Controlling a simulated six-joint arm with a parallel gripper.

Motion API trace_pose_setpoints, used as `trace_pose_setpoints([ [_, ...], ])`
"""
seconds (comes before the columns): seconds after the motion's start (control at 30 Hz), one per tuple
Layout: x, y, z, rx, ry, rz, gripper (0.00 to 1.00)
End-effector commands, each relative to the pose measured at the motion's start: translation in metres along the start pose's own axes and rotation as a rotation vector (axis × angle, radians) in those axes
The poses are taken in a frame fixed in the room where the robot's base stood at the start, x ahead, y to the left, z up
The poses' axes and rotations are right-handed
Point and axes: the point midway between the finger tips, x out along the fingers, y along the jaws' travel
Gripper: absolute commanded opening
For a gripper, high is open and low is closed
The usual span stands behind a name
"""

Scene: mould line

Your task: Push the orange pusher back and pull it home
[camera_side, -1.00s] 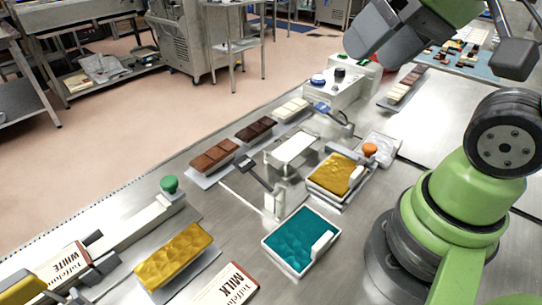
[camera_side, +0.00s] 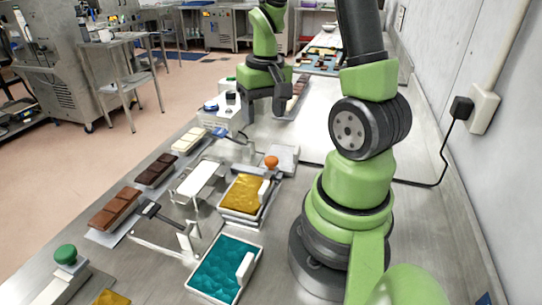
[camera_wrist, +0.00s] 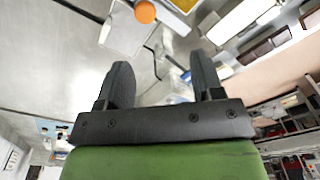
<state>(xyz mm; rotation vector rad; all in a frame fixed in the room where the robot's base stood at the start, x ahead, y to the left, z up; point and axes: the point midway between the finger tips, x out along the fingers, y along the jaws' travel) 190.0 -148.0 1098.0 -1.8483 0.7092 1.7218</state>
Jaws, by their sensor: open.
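The orange pusher knob (camera_side: 271,162) stands at the far right corner of a white tray holding a gold mould (camera_side: 242,195), beside a pale grey plate (camera_side: 285,157). In the wrist view the orange knob (camera_wrist: 145,12) is at the top edge, beyond the fingertips and slightly left of the gap between them. My gripper (camera_side: 262,112) points down, beyond the knob and apart from it, close to the white control box. In the wrist view my gripper (camera_wrist: 158,68) is open with nothing between its two dark fingers. The pusher's lower parts are too small to make out.
A teal mould tray (camera_side: 225,270) lies in front. The white control box (camera_side: 226,115) stands just left of my gripper. Chocolate bars (camera_side: 115,208) line the left edge. A green knob (camera_side: 66,255) is at lower left. A wall with a plug and cable (camera_side: 462,107) bounds the right.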

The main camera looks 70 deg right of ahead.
Motion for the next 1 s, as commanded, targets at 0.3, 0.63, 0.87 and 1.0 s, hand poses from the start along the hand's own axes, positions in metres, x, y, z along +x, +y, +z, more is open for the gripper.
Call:
trace_pose_setpoints([
  [0.3,0.035,0.021,-0.001,0.036,-0.068,0.019,0.61],
  [0.63,0.089,0.022,0.003,0.035,-0.071,0.018,0.61],
  [0.87,0.116,0.022,0.004,0.035,-0.067,0.018,0.61],
  [1.0,0.123,0.022,0.005,0.037,-0.065,0.018,0.61],
])
